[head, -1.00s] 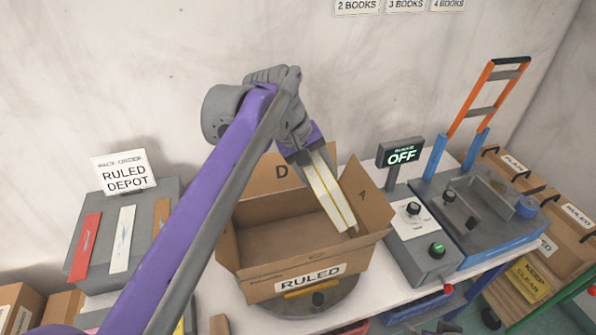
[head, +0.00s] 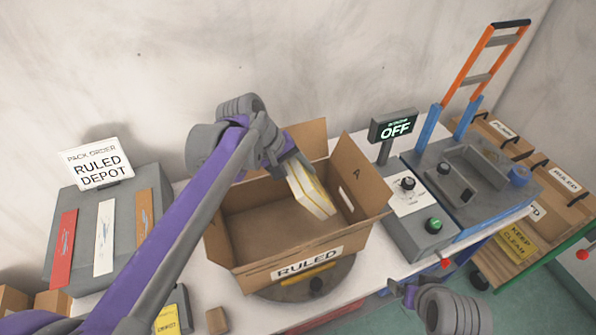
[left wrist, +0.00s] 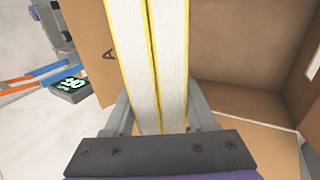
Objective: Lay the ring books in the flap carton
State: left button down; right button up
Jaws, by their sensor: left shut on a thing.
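The open flap carton (head: 250,277), labelled RULED, stands on a round turntable (head: 345,275) with its flaps spread. My left gripper (head: 292,172) is shut on ring books (head: 312,198), white page blocks with yellow edges, tilted over the carton's opening near flap A. In the left wrist view the ring books (left wrist: 133,50) are clamped between the fingers, with two page blocks side by side. I cannot tell whether their lower end touches the carton. The visible carton floor is bare. My right gripper (head: 402,292) is at the lower right, apart from the carton; its jaws are unclear.
A sign reading RULED DEPOT (head: 97,163) stands on a grey box at left, with red, white and orange strips. A control box (head: 415,205) with knobs and an OFF display (head: 395,125) stand right of the carton. A blue-framed machine (head: 475,190) lies beyond.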

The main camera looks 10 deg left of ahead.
pick_arm(q)
jog(key=shift+s+f+b, duration=0.1)
jog(key=shift+f+b, duration=0.75)
jog(key=shift+f, duration=0.9)
notch_tip(320, 180, down, 12)
jog(key=b, duration=0.6)
jog(key=shift+f+b, duration=0.25)
jog(key=shift+b, duration=0.15)
pick_arm(e)
jog(key=s+f+g, duration=0.1)
jog(key=s+f, duration=0.3)
jog(key=f, duration=0.7)
jog(key=shift+s+f, duration=0.4)
pick_arm(q)
jog(key=shift+f+b, duration=0.3)
jog(key=shift+f, duration=0.15)
pick_arm(e)
jog(key=shift+f, duration=0.35)
pick_arm(q)
jog(key=shift+c, duration=0.7)
grip_release()
jog(key=v, duration=1)
jog(key=shift+r+p, duration=0.35)
jog(key=shift+p, duration=0.05)
pick_arm(e)
jog(key=shift+r, duration=0.45)
